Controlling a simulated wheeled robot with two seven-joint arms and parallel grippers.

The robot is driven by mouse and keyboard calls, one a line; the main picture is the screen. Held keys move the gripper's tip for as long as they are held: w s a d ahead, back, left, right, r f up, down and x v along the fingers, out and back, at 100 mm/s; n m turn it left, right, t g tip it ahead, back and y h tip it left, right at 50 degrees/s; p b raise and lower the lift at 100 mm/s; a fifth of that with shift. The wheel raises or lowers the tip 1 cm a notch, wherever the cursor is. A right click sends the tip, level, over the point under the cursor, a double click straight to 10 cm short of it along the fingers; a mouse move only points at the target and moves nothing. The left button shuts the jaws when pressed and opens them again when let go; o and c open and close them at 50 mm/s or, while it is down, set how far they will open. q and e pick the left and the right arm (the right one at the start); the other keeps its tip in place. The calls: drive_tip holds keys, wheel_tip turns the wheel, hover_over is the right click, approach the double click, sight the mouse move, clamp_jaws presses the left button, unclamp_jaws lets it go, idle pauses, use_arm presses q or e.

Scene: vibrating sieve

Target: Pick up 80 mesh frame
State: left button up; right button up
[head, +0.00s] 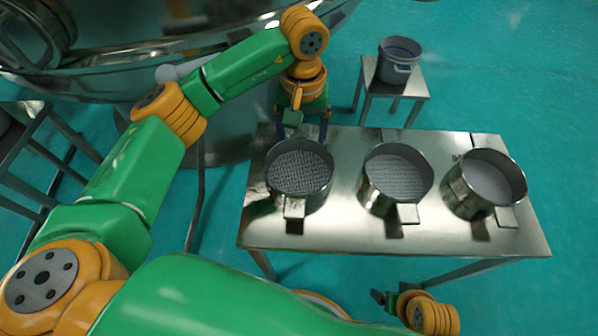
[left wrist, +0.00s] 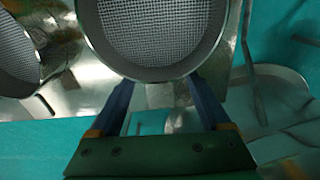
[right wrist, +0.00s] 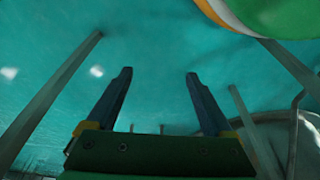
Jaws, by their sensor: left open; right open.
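Three round metal sieve frames stand in a row on a steel table. The left frame (head: 299,173) has the coarsest-looking mesh, the middle frame (head: 396,178) a finer one, and the right frame (head: 490,184) the smoothest. Each has a tab handle on its near side. No mesh number is readable. My left gripper (head: 303,132) is open at the far side of the left frame. In the left wrist view its fingers (left wrist: 160,84) straddle that frame's rim; contact cannot be told. My right gripper (head: 383,298) is open and empty below the table's near edge; its fingers (right wrist: 158,73) face bare floor.
The steel table (head: 345,232) has bare room along its near edge. A grey bucket (head: 399,60) stands on a small stool (head: 410,90) behind it. A large shiny metal machine (head: 120,60) fills the back left, close behind my left arm.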

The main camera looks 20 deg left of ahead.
use_arm(q)
clamp_jaws()
